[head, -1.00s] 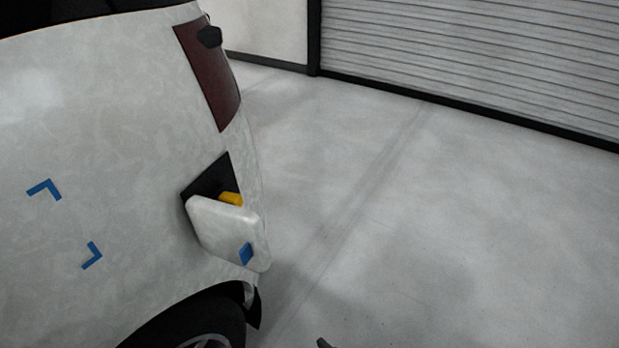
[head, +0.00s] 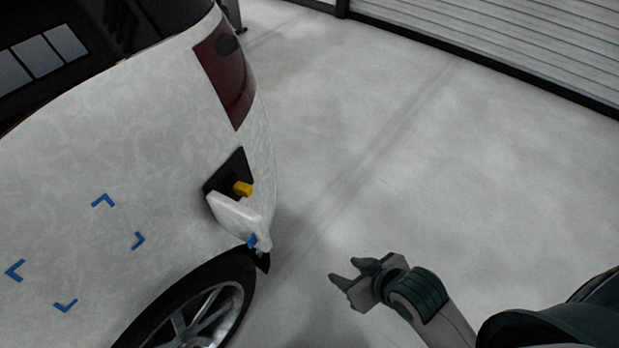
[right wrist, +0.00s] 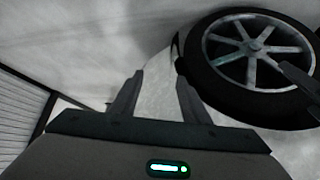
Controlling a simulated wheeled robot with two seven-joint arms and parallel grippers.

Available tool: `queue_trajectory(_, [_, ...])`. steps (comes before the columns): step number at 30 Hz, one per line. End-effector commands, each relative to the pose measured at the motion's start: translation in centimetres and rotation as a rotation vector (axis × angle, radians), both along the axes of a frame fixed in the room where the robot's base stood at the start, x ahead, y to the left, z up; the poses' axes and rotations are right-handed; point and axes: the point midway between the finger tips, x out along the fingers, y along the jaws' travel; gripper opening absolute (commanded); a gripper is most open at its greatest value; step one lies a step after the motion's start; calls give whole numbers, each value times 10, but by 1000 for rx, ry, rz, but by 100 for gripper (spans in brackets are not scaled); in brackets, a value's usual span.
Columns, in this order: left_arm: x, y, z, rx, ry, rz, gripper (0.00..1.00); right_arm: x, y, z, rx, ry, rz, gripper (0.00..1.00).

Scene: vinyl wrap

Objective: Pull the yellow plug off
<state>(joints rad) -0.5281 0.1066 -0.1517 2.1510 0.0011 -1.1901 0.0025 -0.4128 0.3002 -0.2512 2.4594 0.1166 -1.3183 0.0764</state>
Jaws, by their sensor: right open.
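The yellow plug (head: 243,188) sticks out of a dark square recess (head: 228,176) in the white car's side, below the red tail light. The recess's white flap (head: 238,217) is swung open below the plug, with a bit of blue tape at its corner. My right gripper (head: 344,272) is open and empty, over the floor to the right of the car, well apart from the plug and lower in the picture. Its two fingers also show in the right wrist view (right wrist: 158,98), with nothing between them. The plug does not show in the right wrist view. My left gripper is not in view.
The white car (head: 110,160) fills the left side, with blue corner marks on its panel. Its rear wheel (head: 200,315) is below the flap and also shows in the right wrist view (right wrist: 258,55). Grey floor (head: 430,190) is clear to the right, up to a shutter door (head: 520,40).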

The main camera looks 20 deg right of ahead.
Motion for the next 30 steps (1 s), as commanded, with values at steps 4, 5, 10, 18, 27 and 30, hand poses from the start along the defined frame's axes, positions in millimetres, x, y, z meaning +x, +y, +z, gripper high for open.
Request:
queue_trajectory(4, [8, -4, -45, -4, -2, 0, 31, 35, 12, 34, 28, -104, 86, 42])
queue_trajectory(5, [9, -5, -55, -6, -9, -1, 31, 42, 15, 40, 38, -125, 104, 42])
queue_trajectory(10, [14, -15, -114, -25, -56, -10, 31, 74, 36, 77, 103, -251, 217, 42])
queue_trajectory(18, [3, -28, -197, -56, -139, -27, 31, 102, 56, 130, 213, -386, 378, 42])
queue_trajectory(27, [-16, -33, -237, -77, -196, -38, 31, 110, 60, 161, 286, -433, 458, 42])
queue_trajectory(30, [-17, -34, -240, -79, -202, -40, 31, 110, 60, 163, 294, -435, 462, 42])
